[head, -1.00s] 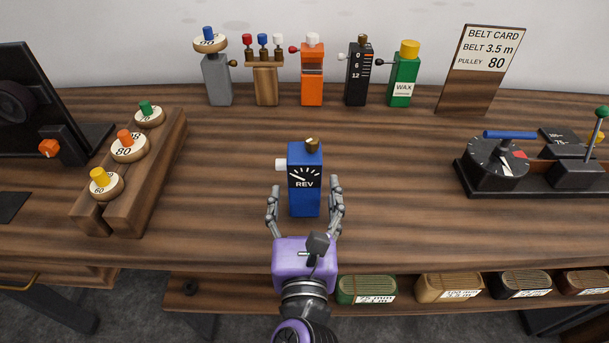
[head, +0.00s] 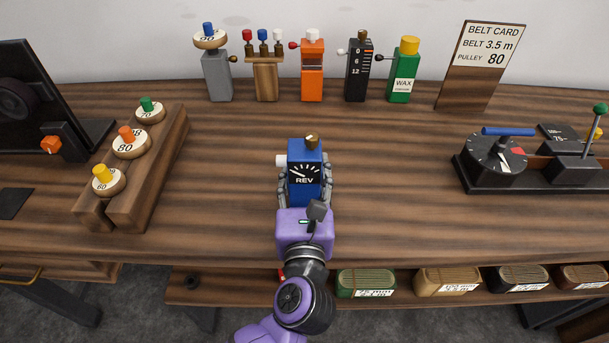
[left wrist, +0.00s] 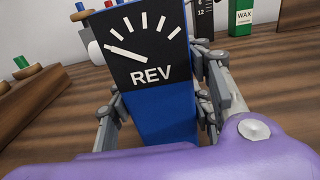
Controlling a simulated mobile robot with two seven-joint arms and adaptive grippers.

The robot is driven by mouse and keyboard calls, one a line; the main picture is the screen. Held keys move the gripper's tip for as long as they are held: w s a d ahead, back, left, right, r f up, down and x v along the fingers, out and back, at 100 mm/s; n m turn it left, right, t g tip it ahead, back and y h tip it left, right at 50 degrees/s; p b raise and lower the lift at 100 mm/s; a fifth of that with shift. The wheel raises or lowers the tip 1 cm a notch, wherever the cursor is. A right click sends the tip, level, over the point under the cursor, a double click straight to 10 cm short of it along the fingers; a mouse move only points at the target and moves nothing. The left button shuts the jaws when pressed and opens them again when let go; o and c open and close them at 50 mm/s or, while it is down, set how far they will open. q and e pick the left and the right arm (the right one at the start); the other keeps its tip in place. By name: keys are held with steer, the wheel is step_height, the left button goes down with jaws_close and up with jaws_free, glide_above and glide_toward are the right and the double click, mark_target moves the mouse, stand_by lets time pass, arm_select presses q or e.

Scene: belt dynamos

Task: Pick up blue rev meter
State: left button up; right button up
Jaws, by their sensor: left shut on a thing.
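The blue rev meter (head: 306,155) stands upright at the middle of the bench, with a black dial marked REV, a brass knob on top and a white knob on its left side. My purple left gripper (head: 305,188) is shut on it, with one finger against each side. In the left wrist view the meter (left wrist: 160,112) fills the space between the fingers. Its lower part is hidden behind the gripper in the head view, so I cannot tell whether its base touches the bench. My right gripper is not in view.
A wooden rack (head: 146,190) with several numbered pulleys stands at the left. Several upright tools, including an orange one (head: 312,75) and a green wax bottle (head: 402,80), line the back. A black dial device (head: 495,163) is at the right. Bench around the meter is clear.

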arm_select(q)
steer(key=shift+r, duration=0.1)
steer(key=c, duration=0.4)
steer(key=shift+o, duration=0.2)
steer(key=shift+r, duration=0.1)
